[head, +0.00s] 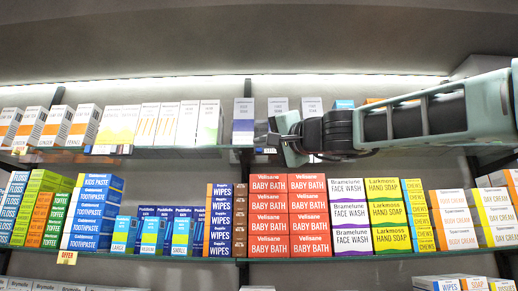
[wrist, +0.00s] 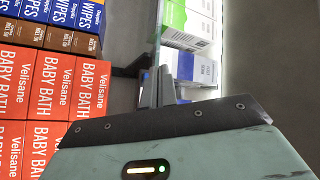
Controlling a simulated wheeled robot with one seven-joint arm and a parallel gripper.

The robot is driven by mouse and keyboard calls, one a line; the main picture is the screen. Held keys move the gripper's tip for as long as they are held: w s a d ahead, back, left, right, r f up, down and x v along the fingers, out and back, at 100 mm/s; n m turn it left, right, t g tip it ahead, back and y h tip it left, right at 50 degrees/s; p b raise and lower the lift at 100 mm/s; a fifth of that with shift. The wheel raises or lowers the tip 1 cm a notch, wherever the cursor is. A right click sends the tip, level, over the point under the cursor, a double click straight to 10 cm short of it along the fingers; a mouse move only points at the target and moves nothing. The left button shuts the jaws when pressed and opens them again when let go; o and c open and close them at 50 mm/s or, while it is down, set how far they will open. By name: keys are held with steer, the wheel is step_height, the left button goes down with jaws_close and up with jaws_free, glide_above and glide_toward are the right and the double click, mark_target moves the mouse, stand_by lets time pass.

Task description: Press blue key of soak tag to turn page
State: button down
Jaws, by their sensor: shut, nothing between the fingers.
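My gripper (head: 268,137) is shut and empty at the front edge of the upper shelf (head: 180,152), before white boxes with purple-blue bands. In the wrist view its closed fingers (wrist: 160,72) point up the picture beside that shelf edge. I cannot make out the soak tag or its page; a small blue patch (wrist: 143,75) shows right beside the fingers, but I cannot tell if it is the blue key. Whether the fingertips touch anything is not clear. The small print on the white boxes (head: 243,108) behind my gripper is too small to read surely.
A dark upright post (head: 243,170) divides the shelves near my gripper. An offer tag (head: 67,257) hangs on the lower shelf edge.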

steer(key=shift+s+a+b, duration=0.1)
steer(key=shift+s+b, duration=0.55)
steer(key=shift+s, duration=1.9)
